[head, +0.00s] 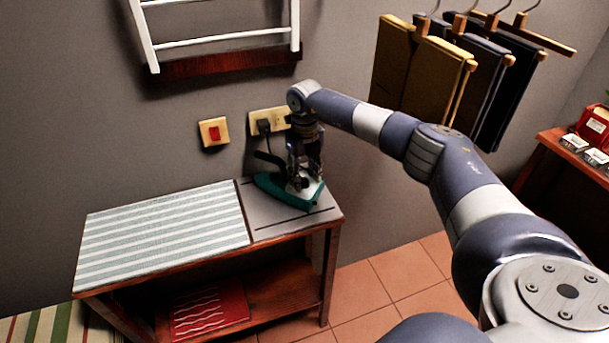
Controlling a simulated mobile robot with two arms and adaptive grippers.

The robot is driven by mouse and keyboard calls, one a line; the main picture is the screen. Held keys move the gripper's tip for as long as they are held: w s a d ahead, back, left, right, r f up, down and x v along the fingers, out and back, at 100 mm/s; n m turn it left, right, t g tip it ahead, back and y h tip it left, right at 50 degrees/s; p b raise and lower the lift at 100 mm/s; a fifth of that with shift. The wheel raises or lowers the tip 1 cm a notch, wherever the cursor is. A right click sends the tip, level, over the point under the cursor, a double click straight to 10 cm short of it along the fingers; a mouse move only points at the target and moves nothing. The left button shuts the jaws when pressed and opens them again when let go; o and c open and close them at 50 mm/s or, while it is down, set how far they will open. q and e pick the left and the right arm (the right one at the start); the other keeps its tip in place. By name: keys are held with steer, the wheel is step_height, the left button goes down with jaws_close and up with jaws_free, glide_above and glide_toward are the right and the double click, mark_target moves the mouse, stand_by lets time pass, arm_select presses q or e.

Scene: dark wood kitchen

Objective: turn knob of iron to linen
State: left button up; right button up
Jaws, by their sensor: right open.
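The iron (269,182) has a teal base and a dark handle. It sits on the grey plate (262,225) at the right end of the ironing table. My right gripper (303,183) points down over the iron's middle and right part, with its fingers at the iron's top. The gripper is open. It hides much of the iron's top, and I cannot make out the knob or its setting. I cannot tell whether the fingers touch the knob. My left gripper is not in view.
A striped pad (160,232) covers the table's left part. A red switch (214,133) and a socket (268,121) with a black plug and cord are on the wall behind. Trousers (425,70) hang at the upper right. A red cloth (208,309) lies on the lower shelf.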

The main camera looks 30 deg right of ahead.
mark_target(304, 178)
step_height(304, 178, up, 12)
stand_by(0.4)
steer(key=shift+f, duration=0.1)
stand_by(0.3)
